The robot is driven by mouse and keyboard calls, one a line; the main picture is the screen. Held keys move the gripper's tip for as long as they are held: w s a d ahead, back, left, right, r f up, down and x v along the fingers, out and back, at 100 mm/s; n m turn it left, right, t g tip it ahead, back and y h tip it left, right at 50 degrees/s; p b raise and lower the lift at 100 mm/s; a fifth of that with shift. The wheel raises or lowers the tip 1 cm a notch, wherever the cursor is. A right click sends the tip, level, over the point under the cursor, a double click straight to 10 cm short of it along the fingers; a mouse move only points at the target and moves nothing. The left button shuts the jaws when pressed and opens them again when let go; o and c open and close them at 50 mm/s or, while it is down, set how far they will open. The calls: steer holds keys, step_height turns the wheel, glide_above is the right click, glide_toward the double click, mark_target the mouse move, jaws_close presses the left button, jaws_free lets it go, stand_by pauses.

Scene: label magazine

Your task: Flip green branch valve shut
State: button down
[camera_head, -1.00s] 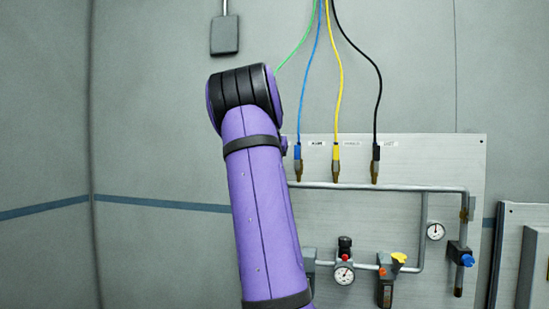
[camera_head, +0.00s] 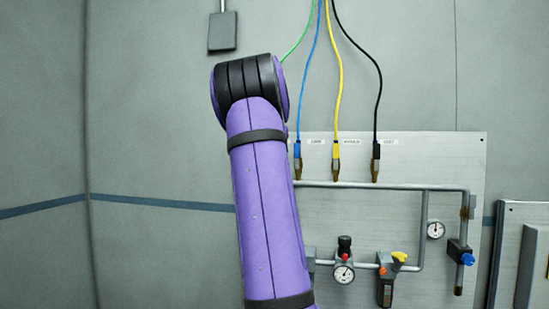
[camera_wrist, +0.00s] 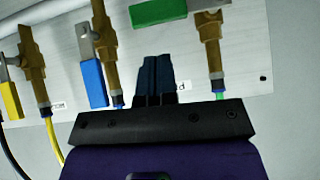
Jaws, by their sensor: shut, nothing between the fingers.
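In the wrist view the green handle (camera_wrist: 159,12) lies crosswise at the top, left of its brass branch valve (camera_wrist: 209,48) with the green hose end (camera_wrist: 219,97) below it. My gripper (camera_wrist: 157,60) is shut and empty. In the picture its fingertips sit below the green handle and left of the brass valve, with a visible gap to both. The top of the green valve is cut off by the frame. In the head view my arm hides the green valve and my gripper; only the green hose (camera_head: 301,44) shows.
The blue handle (camera_wrist: 93,83) hangs along its brass valve just left of my fingers. The yellow handle (camera_wrist: 11,100) is farther left. In the head view, gauges (camera_head: 343,273) and a yellow-topped fitting (camera_head: 386,285) sit lower on the panel (camera_head: 455,160).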

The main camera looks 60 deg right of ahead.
steer(key=v, duration=1)
steer(key=shift+w+r, duration=0.2)
steer(key=shift+r, duration=0.2)
steer(key=shift+a, duration=0.1)
steer(key=a+f+n+t+y, duration=0.1)
steer(key=a+f+n+y, duration=0.2)
steer(key=a, duration=0.8)
steer(key=s+a+f+n+t+y, duration=0.1)
steer(key=a+f+n+y, duration=0.3)
steer(key=a, duration=0.6)
steer(key=a+f+n+t, duration=0.1)
steer(key=a+f+n, duration=0.1)
steer(key=a+f, duration=0.65)
steer(key=s+a+f+n, duration=0.2)
steer(key=s+a+f, duration=0.1)
steer(key=a, duration=0.4)
steer(key=s+a+f+n+y, duration=0.1)
steer(key=s+a+f+n, duration=0.1)
steer(key=s+a, duration=0.4)
steer(key=s+a+f+n, duration=0.2)
steer(key=s+a+f, duration=0.2)
steer(key=a, duration=0.4)
steer(key=shift+s+f+g+y, duration=0.2)
steer(key=shift+f+g+y, duration=0.15)
steer(key=shift+f, duration=0.25)
steer(key=shift+d, duration=0.1)
